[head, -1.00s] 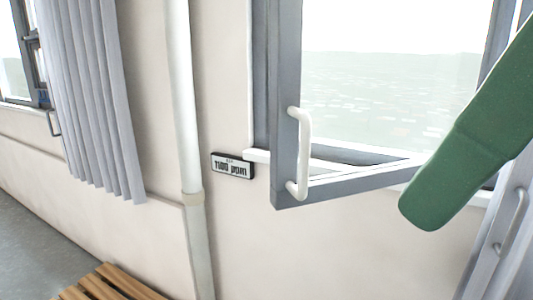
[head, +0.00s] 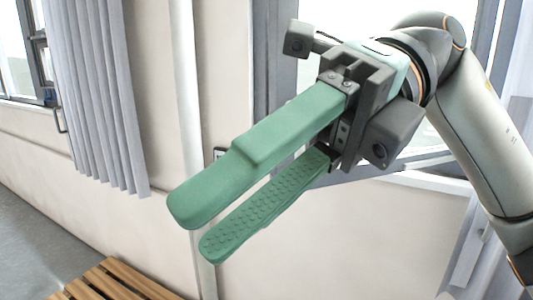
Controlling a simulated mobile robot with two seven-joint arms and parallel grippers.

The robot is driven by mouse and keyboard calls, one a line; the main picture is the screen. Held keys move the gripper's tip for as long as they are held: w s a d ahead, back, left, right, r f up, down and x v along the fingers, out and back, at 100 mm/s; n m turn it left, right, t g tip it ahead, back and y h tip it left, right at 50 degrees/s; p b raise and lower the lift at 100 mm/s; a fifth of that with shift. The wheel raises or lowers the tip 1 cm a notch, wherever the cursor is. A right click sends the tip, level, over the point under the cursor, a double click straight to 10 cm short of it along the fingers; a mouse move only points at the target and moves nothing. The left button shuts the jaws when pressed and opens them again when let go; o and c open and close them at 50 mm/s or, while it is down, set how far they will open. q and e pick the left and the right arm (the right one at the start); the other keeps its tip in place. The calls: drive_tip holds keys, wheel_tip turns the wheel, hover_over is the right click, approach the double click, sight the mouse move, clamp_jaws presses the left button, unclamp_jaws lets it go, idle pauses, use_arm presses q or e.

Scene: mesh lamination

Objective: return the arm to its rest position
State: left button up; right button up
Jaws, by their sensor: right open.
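My right gripper (head: 192,228) has two long green fingers and a dark grey body. It reaches in from the upper right in the head view and points down and left. Its fingers are apart with nothing between them. My right arm (head: 487,140) is bent behind it at the right side. The gripper and arm hide most of the open window (head: 284,80), including its handle. My left gripper does not show.
A grey curtain (head: 98,100) hangs at the left beside another window. A white vertical pipe (head: 189,80) runs down the wall, behind the fingers. A slatted wooden bench (head: 112,280) stands at the lower left. The wall sign is almost wholly covered.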

drive_tip(key=w+d+f+m+t+y, duration=0.1)
drive_tip(key=w+f+m+t+y, duration=0.2)
drive_tip(key=w+m+y, duration=0.45)
drive_tip(key=w+d+f+m+t+y, duration=0.1)
drive_tip(key=w+f+m+t+y, duration=0.1)
drive_tip(key=w+m+y, duration=0.55)
drive_tip(key=w+d+f+m+t+h, duration=0.2)
drive_tip(key=w+f+m+t+h, duration=0.2)
drive_tip(key=f+m+t, duration=0.4)
drive_tip(key=w+d+f+m+t+h, duration=0.3)
drive_tip(key=f+m+t+h, duration=0.2)
drive_tip(key=f+m+t, duration=0.25)
drive_tip(key=w+d+f+m+t+h, duration=0.2)
drive_tip(key=w+f+m+t+h, duration=0.2)
drive_tip(key=f+m+t, duration=0.35)
drive_tip(key=s+d+f+m+g+h, duration=0.1)
drive_tip(key=s+d+f+m+h, duration=0.15)
drive_tip(key=f, duration=0.55)
drive_tip(key=s+d+f+m+g+h, duration=0.1)
drive_tip(key=s+f+m+g+h, duration=0.15)
drive_tip(key=f, duration=0.45)
drive_tip(key=s+d+f+m+g+h, duration=0.1)
drive_tip(key=s+d+f+m+h, duration=0.15)
drive_tip(key=f, duration=0.55)
drive_tip(key=s+d+f+g+h, duration=0.3)
drive_tip(key=s+f+g, duration=0.3)
drive_tip(key=s+f, duration=0.8)
drive_tip(key=shift+s+d+f+m, duration=0.15)
drive_tip(key=shift+s+f+m, duration=0.2)
drive_tip(key=shift+s, duration=0.25)
